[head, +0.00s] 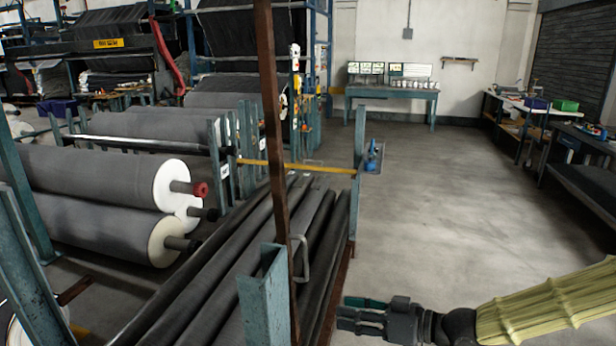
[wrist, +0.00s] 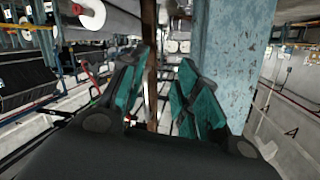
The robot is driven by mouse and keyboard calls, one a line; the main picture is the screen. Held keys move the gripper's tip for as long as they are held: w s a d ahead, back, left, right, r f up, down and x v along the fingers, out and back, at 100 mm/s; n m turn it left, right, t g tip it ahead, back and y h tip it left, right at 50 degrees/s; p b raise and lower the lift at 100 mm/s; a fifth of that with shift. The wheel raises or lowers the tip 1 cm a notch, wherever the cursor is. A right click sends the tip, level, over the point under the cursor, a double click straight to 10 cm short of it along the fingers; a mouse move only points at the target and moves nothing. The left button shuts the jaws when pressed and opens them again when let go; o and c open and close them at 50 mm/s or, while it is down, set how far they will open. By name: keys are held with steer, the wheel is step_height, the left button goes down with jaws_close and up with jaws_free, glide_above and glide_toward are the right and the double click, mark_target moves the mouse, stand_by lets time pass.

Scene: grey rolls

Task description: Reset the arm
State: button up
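My gripper (head: 348,312) is at the lower right of the head view, pointing left, at the end of my arm in a yellow-green ribbed sleeve. It is just right of the rack of dark rolls (head: 247,262). In the wrist view my gripper (wrist: 162,82) has its teal-padded fingers apart, with nothing held between them. A blue-green post (wrist: 237,55) stands close beyond the right finger. A brown upright (wrist: 150,60) shows through the gap between the fingers.
Large grey fabric rolls (head: 95,185) lie on racks at the left. A rusty brown post (head: 272,120) and a blue-green post (head: 265,300) stand near my gripper. A workbench (head: 392,93) is at the back. The grey floor (head: 440,200) at right centre is clear.

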steer(key=s+f+m+g+h, duration=0.1)
steer(key=s+f+m+h, duration=0.1)
steer(key=s+f, duration=0.45)
steer(key=s+f+m+g+h+p, duration=0.1)
steer(key=s+f+m+g+h, duration=0.15)
steer(key=f, duration=0.75)
steer(key=s+f+m+g+h, duration=0.1)
steer(key=s+f+m+h, duration=0.15)
steer(key=s+f, duration=0.45)
steer(key=s+d+f+m+g+h, duration=0.2)
steer(key=s+d+f+h, duration=0.4)
steer(key=s+d+f, duration=0.5)
steer(key=s+f+g+p, duration=0.1)
steer(key=s, duration=0.2)
steer(key=shift+d+f+h, duration=0.25)
steer(key=shift+h, duration=0.15)
